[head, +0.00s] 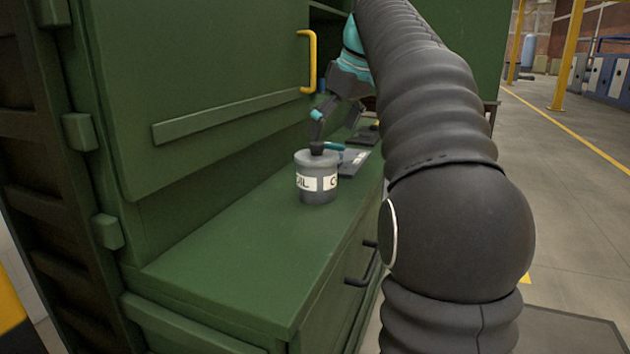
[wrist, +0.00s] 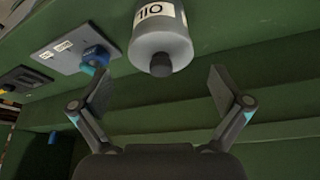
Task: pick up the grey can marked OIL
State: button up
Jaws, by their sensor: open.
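The grey can (head: 317,186) stands upright on the green cabinet's worktop in the head view. It has a white label band with OIL partly showing and a dark cap on top. My gripper (head: 332,130) is just above and behind the can in the head view, partly hidden by my arm. In the wrist view the can (wrist: 162,48) appears upside down, its dark cap pointing between my fingertips. There my gripper (wrist: 161,88) is open and empty, one finger to each side of the cap, and I see no contact.
Beyond the can lies a grey plate (head: 352,162) with a blue-teal item on it; it also shows in the wrist view (wrist: 66,52). A dark flat item (wrist: 22,82) lies farther along. The green worktop (head: 235,265) is clear in front. The cabinet door (head: 200,80) rises at left.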

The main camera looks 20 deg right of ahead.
aim_at(317, 173)
jog(key=b+x, duration=0.1)
jog(key=x, duration=1)
jog(key=shift+w+f, duration=0.1)
jog(key=shift+f, duration=0.05)
jog(key=c, duration=0.9)
